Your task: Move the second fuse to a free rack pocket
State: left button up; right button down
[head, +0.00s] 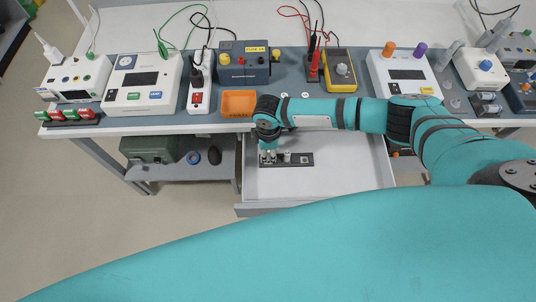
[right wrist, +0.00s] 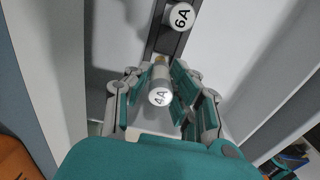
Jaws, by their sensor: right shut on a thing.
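My right gripper (right wrist: 165,88) is shut on a white-capped fuse marked 4A (right wrist: 160,96), with one finger on each side of it. In the head view my right gripper (head: 268,157) is over the left end of the dark fuse rack (head: 299,164). The rack lies in the open drawer and also shows in the right wrist view (right wrist: 171,42). A second white-capped fuse, marked 6A (right wrist: 180,17), stands in the rack. I cannot tell whether the 4A fuse's lower end is inside a pocket. My left gripper is not in view.
The pale drawer (head: 340,182) is pulled out below the bench and is otherwise mostly bare. An orange tray (head: 238,103) is at the bench edge above it. Several instruments, including a yellow meter (head: 340,70), line the bench. A green box (head: 150,149) is on the lower shelf.

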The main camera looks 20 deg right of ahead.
jog(key=shift+r+p, duration=1.1)
jog(key=shift+r, duration=0.1)
